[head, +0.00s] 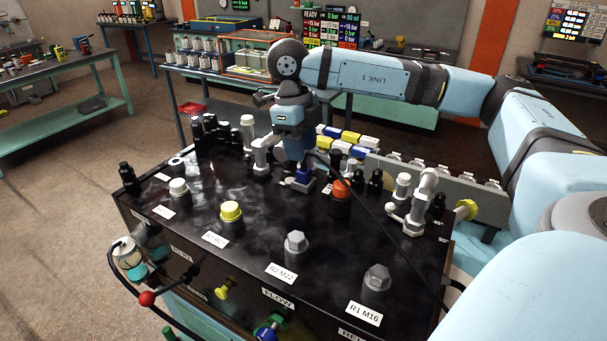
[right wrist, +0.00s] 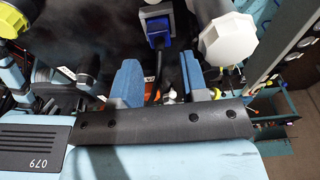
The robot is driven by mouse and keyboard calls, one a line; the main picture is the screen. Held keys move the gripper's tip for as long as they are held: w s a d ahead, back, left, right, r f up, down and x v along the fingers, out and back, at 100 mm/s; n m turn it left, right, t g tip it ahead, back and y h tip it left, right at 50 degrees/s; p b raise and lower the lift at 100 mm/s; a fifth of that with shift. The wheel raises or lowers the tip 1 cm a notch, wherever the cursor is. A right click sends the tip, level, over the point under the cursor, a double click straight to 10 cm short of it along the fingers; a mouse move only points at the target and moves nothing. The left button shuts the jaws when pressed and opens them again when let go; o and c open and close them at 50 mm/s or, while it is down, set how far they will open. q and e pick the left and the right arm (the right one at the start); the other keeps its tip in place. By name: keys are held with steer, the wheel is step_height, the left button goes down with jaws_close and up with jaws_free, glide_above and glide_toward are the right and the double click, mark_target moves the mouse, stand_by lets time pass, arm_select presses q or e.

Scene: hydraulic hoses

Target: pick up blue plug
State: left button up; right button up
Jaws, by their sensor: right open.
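The blue plug (head: 303,175) is at the back middle of the black bench top, on a pale grey base, with a dark hose close beside it. In the right wrist view the blue plug (right wrist: 159,40) lies beyond the fingertips, against a grey block, roughly in line with the gap between the fingers. My right gripper (head: 294,155) is above and just behind the plug in the head view. Its two blue fingers (right wrist: 160,72) are apart with no plug between them. Whether a finger touches the plug cannot be told. My left gripper is not in view.
An orange-capped fitting (head: 341,189) stands right of the plug. A white valve fitting (head: 413,205) is farther right, and black fittings (head: 210,135) cluster at the back left. A yellow cap (head: 231,211) and grey hex caps (head: 296,241) stand in front. A dark hose crosses rightward.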

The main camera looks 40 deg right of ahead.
mark_target(304, 163)
steer(key=shift+s+d+f+p, duration=0.1)
steer(key=shift+f+p, duration=0.1)
steer(key=shift+f, duration=0.55)
steer(key=shift+s+a+f+p, duration=0.15)
steer(key=shift+f+p, duration=0.1)
steer(key=shift+f, duration=0.45)
steer(key=shift+s+d+f+p, duration=0.1)
steer(key=shift+d+f+p, duration=0.1)
steer(key=shift+f, duration=0.55)
steer(key=shift+c, duration=0.4)
steer(key=c, duration=0.6)
steer(key=shift+r, duration=0.15)
